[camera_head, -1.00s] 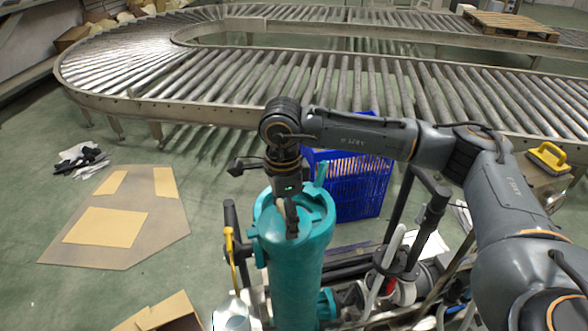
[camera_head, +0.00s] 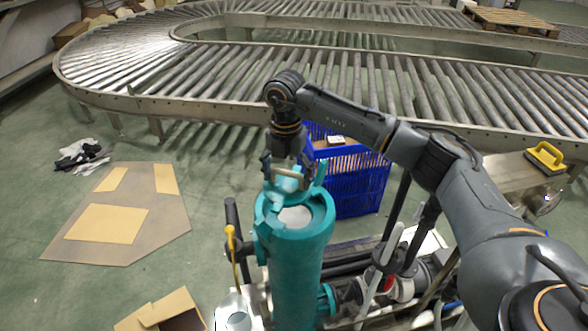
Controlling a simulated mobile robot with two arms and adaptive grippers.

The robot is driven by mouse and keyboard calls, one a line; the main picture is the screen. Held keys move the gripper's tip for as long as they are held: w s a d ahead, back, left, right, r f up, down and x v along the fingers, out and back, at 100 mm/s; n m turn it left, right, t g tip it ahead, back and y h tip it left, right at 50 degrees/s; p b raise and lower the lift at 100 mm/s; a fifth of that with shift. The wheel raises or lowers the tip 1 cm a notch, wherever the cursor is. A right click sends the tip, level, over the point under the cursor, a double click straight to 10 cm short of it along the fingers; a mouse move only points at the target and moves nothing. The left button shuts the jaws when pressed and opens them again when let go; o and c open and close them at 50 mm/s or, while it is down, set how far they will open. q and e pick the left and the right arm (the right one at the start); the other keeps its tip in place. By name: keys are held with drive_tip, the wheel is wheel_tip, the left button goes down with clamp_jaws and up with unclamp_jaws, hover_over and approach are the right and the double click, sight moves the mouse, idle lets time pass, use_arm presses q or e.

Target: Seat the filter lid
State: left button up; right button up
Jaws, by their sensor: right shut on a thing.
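The teal filter housing (camera_head: 297,265) stands upright below the middle of the picture. Its round top shows a pale grey disc (camera_head: 296,216) inside a teal rim. My right gripper (camera_head: 288,176) is above the far side of this top, pointing down, and is shut on a small teal part (camera_head: 286,184). I cannot tell whether this part is the lid itself or a clamp piece, or whether it touches the rim. A teal upright lug (camera_head: 320,173) stands at the right of the rim. My left gripper is not in view.
A blue crate (camera_head: 349,185) stands close behind the housing at the right. Pipes and a yellow handle (camera_head: 231,240) flank the housing. The roller conveyor (camera_head: 330,85) crosses behind. Flat cardboard (camera_head: 112,232) lies on the floor at left; a yellow-handled tool (camera_head: 546,155) sits far right.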

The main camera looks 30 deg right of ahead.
sight(294, 188)
drive_tip(key=m, duration=0.2)
drive_tip(key=d+m, duration=0.1)
drive_tip(key=m, duration=0.1)
drive_tip(key=w+m, duration=0.1)
drive_tip(key=m, duration=0.1)
drive_tip(key=shift+w+d+f+m, duration=0.1)
drive_tip(key=shift+d+f+m, duration=0.1)
drive_tip(key=shift+d+m, duration=0.15)
drive_tip(key=m, duration=0.3)
drive_tip(key=d+m, duration=0.1)
drive_tip(key=m, duration=0.1)
drive_tip(key=shift+w+f+p, duration=0.25)
drive_tip(key=shift+w+p, duration=0.05)
drive_tip(key=shift+p, duration=0.05)
drive_tip(key=shift+f+b, duration=1.5)
drive_tip(key=shift+f, duration=1.45)
drive_tip(key=shift+f+b, duration=1.4)
drive_tip(key=shift+f, duration=1.3)
drive_tip(key=o, duration=1.4)
drive_tip(key=shift+s, duration=0.1)
